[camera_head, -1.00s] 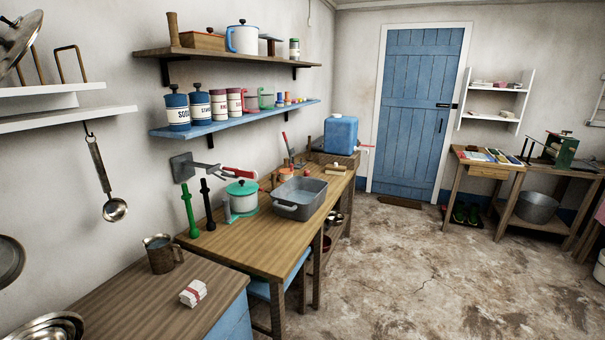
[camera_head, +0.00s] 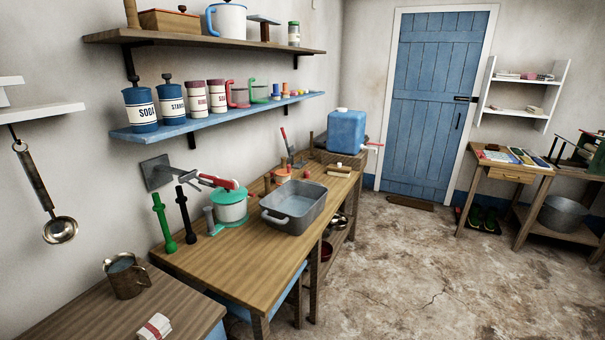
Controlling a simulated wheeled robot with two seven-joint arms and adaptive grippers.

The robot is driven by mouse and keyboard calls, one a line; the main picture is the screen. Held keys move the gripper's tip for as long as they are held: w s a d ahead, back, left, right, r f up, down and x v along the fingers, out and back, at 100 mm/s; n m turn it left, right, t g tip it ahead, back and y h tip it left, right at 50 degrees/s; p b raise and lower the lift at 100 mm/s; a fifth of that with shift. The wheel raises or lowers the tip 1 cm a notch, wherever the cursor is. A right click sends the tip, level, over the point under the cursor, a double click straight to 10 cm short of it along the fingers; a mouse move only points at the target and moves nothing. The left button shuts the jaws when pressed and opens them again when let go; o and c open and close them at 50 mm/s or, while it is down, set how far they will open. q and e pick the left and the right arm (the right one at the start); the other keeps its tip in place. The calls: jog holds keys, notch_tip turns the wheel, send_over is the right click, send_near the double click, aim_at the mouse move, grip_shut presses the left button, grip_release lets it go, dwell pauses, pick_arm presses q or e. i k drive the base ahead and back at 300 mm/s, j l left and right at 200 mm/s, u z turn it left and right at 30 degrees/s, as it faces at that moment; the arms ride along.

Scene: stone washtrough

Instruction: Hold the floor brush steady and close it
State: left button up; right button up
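I cannot pick out a floor brush for certain. A small block with a wooden top and a pale lower part (camera_head: 340,170), possibly a brush, lies on the far part of the long wooden bench (camera_head: 215,272). It is too small to tell whether it has any part that opens or closes. Neither of my grippers shows in the head view, and nothing in view is held.
A grey basin (camera_head: 294,207), a green-lidded white pot (camera_head: 231,206) and upright green (camera_head: 163,222) and black (camera_head: 185,214) tools stand on the bench. A metal jug (camera_head: 126,277) stands on the nearer counter. Open floor (camera_head: 400,270) lies right of the bench, towards the blue door (camera_head: 432,100).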

aim_at(339, 170)
jog(key=i+l+u, duration=0.15)
jog(key=i, duration=0.3)
jog(key=i+l+u, duration=0.15)
jog(key=i+l, duration=0.3)
